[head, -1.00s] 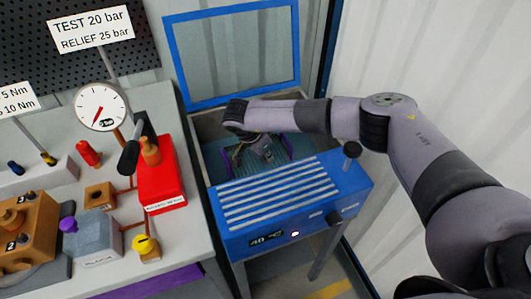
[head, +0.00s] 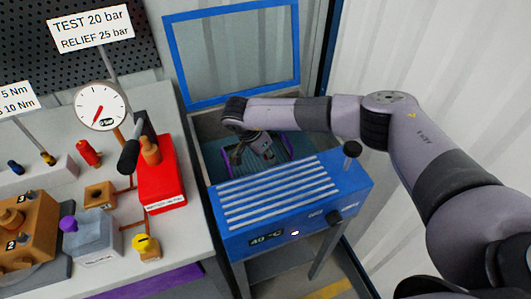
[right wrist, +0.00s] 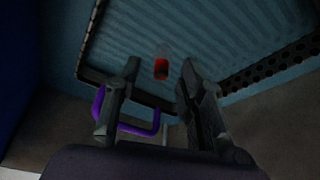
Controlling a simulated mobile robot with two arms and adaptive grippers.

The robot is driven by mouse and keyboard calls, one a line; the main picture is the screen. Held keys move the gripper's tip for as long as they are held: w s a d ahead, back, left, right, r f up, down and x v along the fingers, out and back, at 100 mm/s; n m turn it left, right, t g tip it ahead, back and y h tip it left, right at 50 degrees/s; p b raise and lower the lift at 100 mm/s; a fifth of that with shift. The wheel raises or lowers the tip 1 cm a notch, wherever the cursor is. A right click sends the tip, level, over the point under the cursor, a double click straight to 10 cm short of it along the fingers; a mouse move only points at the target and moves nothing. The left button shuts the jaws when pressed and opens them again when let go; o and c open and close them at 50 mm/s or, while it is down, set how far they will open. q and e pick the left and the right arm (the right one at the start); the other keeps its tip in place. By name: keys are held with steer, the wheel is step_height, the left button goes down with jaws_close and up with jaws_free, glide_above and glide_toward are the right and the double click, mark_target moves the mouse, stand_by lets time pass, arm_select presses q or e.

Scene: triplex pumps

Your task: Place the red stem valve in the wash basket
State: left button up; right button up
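The red stem valve (right wrist: 161,68) shows in the right wrist view as a small red piece with a paler end, beyond and between my right fingertips. Dark gaps separate it from both fingers. It appears to lie on the ribbed floor of the wash basket, though its exact height is hard to tell. The wash basket (right wrist: 92,32) has a dark rim and a purple handle (right wrist: 142,131). In the head view it sits inside the blue washer. My right gripper (right wrist: 160,70) is open and reaches down into the washer, also seen in the head view (head: 264,153). My left gripper is out of view.
The blue washer (head: 290,195) has its framed lid (head: 235,103) raised behind my right arm. A knob (head: 351,148) stands on its top right corner. The bench at left holds a gauge (head: 101,107), a red block (head: 160,185) and another red-topped part (head: 88,153).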

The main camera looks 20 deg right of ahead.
steer(key=b+v, duration=0.1)
steer(key=v, duration=1)
steer(key=shift+a+r, duration=0.2)
steer(key=shift+r, duration=0.05)
